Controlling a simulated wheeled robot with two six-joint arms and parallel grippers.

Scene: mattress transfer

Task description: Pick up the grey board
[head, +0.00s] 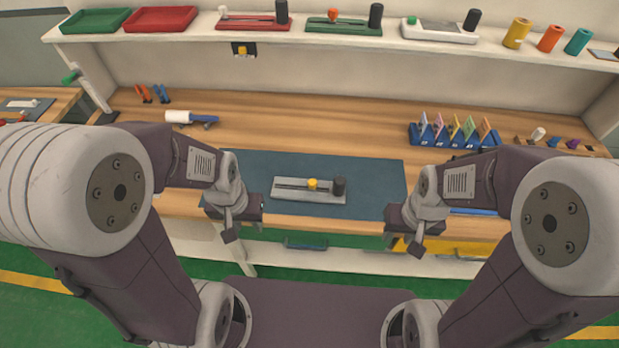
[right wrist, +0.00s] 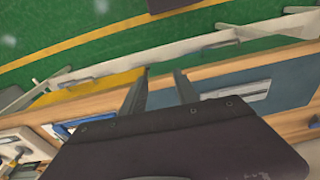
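The grey board (head: 308,190) lies flat on the blue-grey mat (head: 375,180) in the middle of the bench. It carries a yellow knob and a dark cylinder at its right end. In the right wrist view a pale board-like shape (right wrist: 247,90) lies on the mat. My left gripper (head: 231,226) is left of the board, apart from it, near the bench's front edge; its finger gap does not show clearly. My right gripper (head: 412,238) is to the right of the board, apart from it. In the right wrist view its two fingers (right wrist: 160,78) are spread with nothing between them.
A blue rack (head: 450,138) with coloured cards stands at the back right. A white roller (head: 190,118) lies at the back left. The mat around the board is clear.

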